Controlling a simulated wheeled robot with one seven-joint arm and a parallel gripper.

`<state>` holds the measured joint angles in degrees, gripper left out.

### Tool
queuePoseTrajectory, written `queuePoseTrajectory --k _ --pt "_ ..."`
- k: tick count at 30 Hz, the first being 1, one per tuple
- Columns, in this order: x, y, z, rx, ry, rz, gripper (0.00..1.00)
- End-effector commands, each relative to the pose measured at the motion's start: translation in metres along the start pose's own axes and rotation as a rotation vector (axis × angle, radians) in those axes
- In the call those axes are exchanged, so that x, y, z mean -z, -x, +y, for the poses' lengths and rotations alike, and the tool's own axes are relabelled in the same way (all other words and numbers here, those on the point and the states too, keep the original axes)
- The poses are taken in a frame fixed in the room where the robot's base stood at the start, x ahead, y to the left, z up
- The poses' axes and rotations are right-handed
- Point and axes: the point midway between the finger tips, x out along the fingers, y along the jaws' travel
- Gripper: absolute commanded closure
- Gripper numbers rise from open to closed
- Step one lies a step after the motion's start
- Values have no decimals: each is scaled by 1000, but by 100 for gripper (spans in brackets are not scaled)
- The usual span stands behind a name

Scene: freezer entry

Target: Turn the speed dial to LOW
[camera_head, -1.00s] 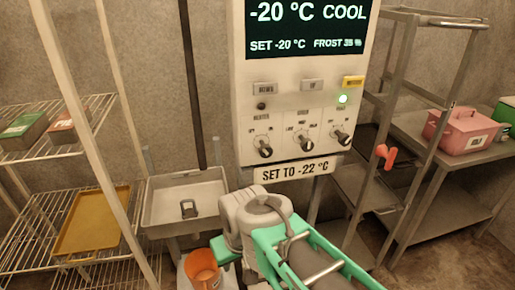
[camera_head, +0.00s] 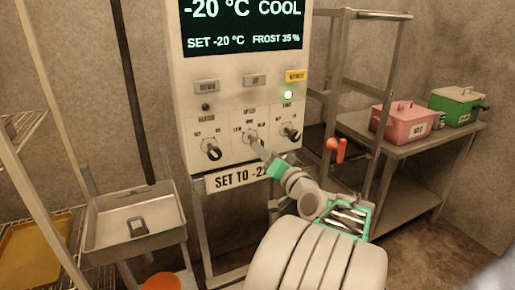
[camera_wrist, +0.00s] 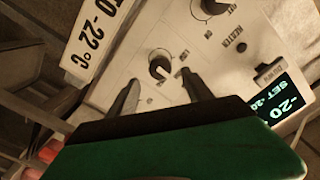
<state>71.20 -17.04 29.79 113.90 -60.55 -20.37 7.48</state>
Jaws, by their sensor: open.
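The control panel (camera_head: 228,118) has a row of three dials under its display. The speed dial (camera_head: 249,137) is the middle one, partly covered by my gripper in the head view. My gripper (camera_head: 259,147) reaches up to it from the lower right. In the wrist view the speed dial (camera_wrist: 159,66) is a dark knob with a pale mark, just ahead of and between my two open fingertips (camera_wrist: 159,79). I cannot tell whether a finger touches it. Small labels surround it, too blurred to read its setting surely.
The heater dial (camera_head: 212,150) is close on the left and another dial (camera_head: 290,133) on the right. A "SET TO -22" sign (camera_head: 232,180) hangs below. A red handle (camera_head: 337,149) is right of the panel; a metal sink (camera_head: 135,213) stands at left.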

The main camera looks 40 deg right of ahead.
Motion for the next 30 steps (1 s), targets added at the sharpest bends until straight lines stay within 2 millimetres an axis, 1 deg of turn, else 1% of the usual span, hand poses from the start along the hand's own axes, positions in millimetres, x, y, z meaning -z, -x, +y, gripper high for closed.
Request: queuePoseTrajectory --k 1,3,6,10,13,19,30 --pt "0 -10 -3 4 0 -6 41" --pt "0 -25 -4 4 1 -6 41" --pt "-1 -44 -3 2 2 -6 41" --pt "-1 -60 -2 1 2 -6 41" --pt "-1 -64 -1 -1 3 -4 41" --pt "-1 -63 -1 -1 4 -4 42" --pt "-1 -63 -1 -1 4 -4 72"
